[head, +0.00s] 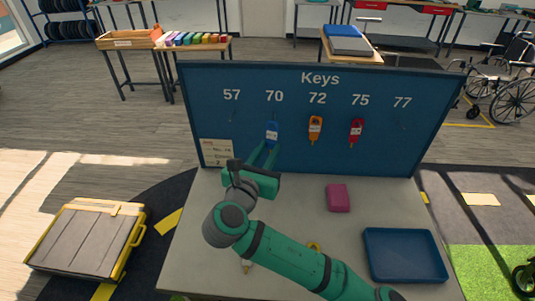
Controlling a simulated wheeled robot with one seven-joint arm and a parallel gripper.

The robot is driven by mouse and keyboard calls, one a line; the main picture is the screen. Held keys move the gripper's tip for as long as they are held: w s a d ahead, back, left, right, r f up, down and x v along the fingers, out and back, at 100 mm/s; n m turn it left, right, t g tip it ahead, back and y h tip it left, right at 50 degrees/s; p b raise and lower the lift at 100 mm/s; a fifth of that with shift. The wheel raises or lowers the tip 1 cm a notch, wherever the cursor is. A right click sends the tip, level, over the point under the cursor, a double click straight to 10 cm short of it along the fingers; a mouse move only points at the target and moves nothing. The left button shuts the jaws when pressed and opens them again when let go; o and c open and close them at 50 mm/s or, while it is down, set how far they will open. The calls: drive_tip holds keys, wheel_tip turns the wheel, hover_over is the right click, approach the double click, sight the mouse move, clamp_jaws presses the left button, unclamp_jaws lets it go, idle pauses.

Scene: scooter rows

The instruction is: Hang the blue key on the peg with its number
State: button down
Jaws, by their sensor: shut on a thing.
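The blue key (272,132) is in front of the board just under the number 70. My gripper (266,155) is shut on its lower end, with the arm reaching up from the table. I cannot tell whether the key's ring is on the peg there, and the number on the key is too small to read. The dark blue key board (230,150) is headed "Keys" and bears the numbers 57, 70, 72, 75 and 77. An orange key (315,129) hangs under 72 and a red key (356,131) under 75. No key shows under 57 or 77.
A magenta box (338,198) and an empty blue tray (404,230) are on the grey table (195,245). A small paper notice (217,152) is on the board's lower left. A yellow item (314,246) is partly hidden behind my arm.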

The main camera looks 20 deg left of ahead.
drive_tip(key=shift+w+a+f, duration=0.1)
drive_tip(key=shift+w+a, duration=0.1)
drive_tip(key=shift+w, duration=0.55)
drive_tip(key=shift+w+a, duration=0.25)
drive_tip(key=shift+w, duration=0.55)
drive_tip(key=shift+w+a+f, duration=0.1)
drive_tip(key=shift+w+a, duration=0.1)
drive_tip(key=shift+w, duration=0.55)
drive_tip(key=shift+w+f, duration=0.15)
drive_tip(key=shift+w, duration=0.3)
drive_tip(key=shift+a+f, duration=0.15)
drive_tip(key=shift+f, duration=0.2)
drive_tip(key=c, duration=1.5)
unclamp_jaws()
drive_tip(key=shift+o, duration=0.2)
approach(269, 140)
drive_tip(key=shift+w+a+f, duration=0.2)
drive_tip(key=shift+w+f, duration=0.25)
drive_tip(key=shift+f, duration=0.2)
drive_tip(key=shift+w+a+f, duration=0.2)
drive_tip(key=shift+w+f, duration=0.25)
drive_tip(key=shift+f, duration=0.2)
